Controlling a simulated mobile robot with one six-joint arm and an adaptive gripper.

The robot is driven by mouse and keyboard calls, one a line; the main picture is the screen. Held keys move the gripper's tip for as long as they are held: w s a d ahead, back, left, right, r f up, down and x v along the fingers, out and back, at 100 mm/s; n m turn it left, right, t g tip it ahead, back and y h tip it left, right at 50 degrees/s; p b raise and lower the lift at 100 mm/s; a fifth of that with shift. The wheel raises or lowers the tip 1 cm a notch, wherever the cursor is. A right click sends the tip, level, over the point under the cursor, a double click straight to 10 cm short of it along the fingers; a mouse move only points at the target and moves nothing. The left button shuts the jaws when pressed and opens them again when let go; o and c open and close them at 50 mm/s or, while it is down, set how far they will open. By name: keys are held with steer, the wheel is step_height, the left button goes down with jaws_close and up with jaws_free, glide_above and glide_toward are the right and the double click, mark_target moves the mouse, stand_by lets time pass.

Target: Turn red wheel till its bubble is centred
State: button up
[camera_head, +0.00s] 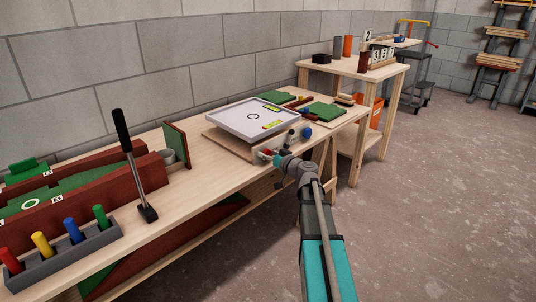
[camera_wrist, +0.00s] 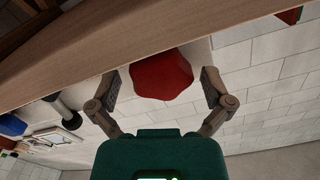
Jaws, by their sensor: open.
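The red wheel (camera_wrist: 160,74) is large in the wrist view, a faceted knob. My gripper (camera_wrist: 159,82) is open, with one finger on each side of the wheel and a visible gap at each. In the head view the wheel is a small red patch (camera_head: 267,154) at the front of the levelling table, partly hidden by my gripper (camera_head: 276,158). The bubbles are too small to read.
A blue wheel (camera_head: 307,132) is right of the red one; dark knobs lie between. Green boards (camera_head: 323,112) are behind it. A black lever (camera_head: 133,160) and a grey rack of coloured pegs (camera_head: 65,255) stand left. Floor at right is clear.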

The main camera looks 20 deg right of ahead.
steer(key=shift+w, duration=0.1)
steer(key=shift+c, duration=0.3)
steer(key=c, duration=1.1)
steer(key=shift+o, duration=0.2)
steer(key=shift+m, duration=0.4)
steer(key=shift+d+m, duration=0.1)
steer(key=shift+m, duration=1.1)
steer(key=shift+d+f+m, duration=0.1)
steer(key=shift+m, duration=2)
